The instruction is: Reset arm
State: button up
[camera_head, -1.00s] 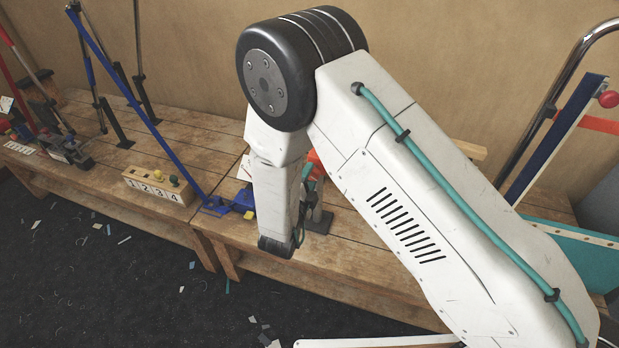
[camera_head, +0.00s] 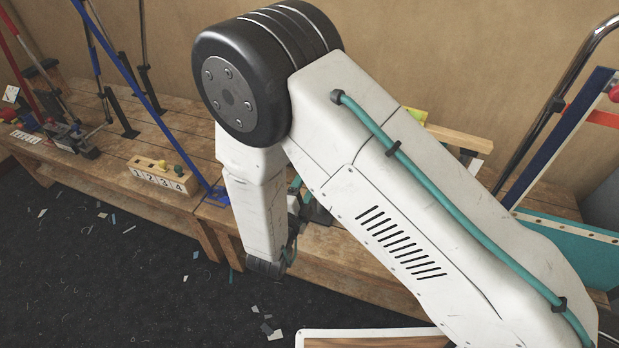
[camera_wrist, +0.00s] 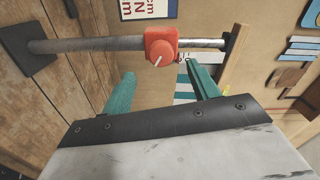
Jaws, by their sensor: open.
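In the wrist view my gripper (camera_wrist: 162,90) shows as two teal fingers standing well apart, with nothing held between them. A red block with a pale pointer line (camera_wrist: 161,45) sits on a grey metal rod (camera_wrist: 90,45) just beyond the fingertips. It appears apart from them, though the exact distance cannot be told. In the head view my white arm rises from the lower right to a black joint and bends down in front of the bench.
A long wooden bench (camera_head: 330,250) runs along the tan wall. A block numbered 1 to 4 (camera_head: 160,176), a blue bar (camera_head: 125,75) and several clamp-like tools stand on its left part. A teal panel (camera_head: 575,250) and a curved metal tube (camera_head: 555,90) are at right. Scraps litter the dark floor.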

jog(key=shift+s+a, duration=0.1)
jog(key=shift+s, duration=0.2)
